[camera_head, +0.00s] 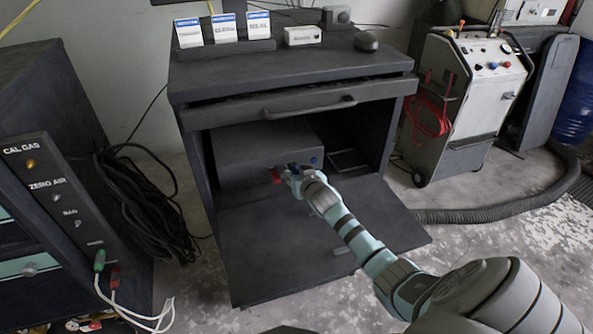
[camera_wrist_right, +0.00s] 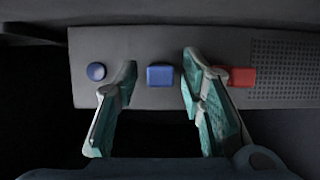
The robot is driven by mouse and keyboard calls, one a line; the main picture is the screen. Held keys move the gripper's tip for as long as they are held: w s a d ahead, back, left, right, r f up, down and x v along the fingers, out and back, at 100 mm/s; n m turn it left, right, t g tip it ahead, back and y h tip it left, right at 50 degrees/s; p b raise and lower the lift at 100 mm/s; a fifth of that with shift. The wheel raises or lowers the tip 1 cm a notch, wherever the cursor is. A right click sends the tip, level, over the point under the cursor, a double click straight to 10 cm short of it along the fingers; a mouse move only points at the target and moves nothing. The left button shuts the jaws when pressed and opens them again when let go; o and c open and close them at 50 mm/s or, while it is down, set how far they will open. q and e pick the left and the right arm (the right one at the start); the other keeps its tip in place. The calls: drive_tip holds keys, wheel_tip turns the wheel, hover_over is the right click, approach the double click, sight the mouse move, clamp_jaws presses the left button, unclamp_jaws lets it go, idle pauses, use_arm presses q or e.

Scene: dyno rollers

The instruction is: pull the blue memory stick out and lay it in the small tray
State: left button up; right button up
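The blue memory stick (camera_wrist_right: 160,75) sticks out of the face of a dark grey box (camera_wrist_right: 140,45), which stands inside the open cabinet. In the right wrist view it lies between the spread fingers of my right gripper (camera_wrist_right: 158,82), with a gap on both sides. In the head view my right gripper (camera_head: 291,174) is at the box front and hides the stick. A dark, light-edged shape that looks like the small tray (camera_head: 350,168) lies inside the cabinet, right of the box. My left gripper is not in view.
A red stick (camera_wrist_right: 237,77) sits close beside one gripper finger, and a round blue button (camera_wrist_right: 96,71) is on the other side. The cabinet's drawer (camera_head: 300,103) hangs above my arm. The lowered flap (camera_head: 270,255) below is mostly bare.

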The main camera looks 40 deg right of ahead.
clamp_jaws()
idle(0.4)
drive_tip(key=shift+s+a+r+p, duration=0.1)
drive_tip(key=shift+s+a+p, duration=0.1)
drive_tip(key=shift+s+p, duration=0.3)
drive_tip(key=shift+s+a+p, duration=0.2)
drive_tip(key=shift+s+p, duration=0.3)
drive_tip(key=shift+s+a+p, duration=0.35)
drive_tip(key=shift+s+p, duration=0.25)
drive_tip(key=shift+s, duration=0.35)
drive_tip(key=shift+s+a+p, duration=0.3)
drive_tip(key=shift+s+p, duration=0.25)
drive_tip(key=shift+s, duration=0.35)
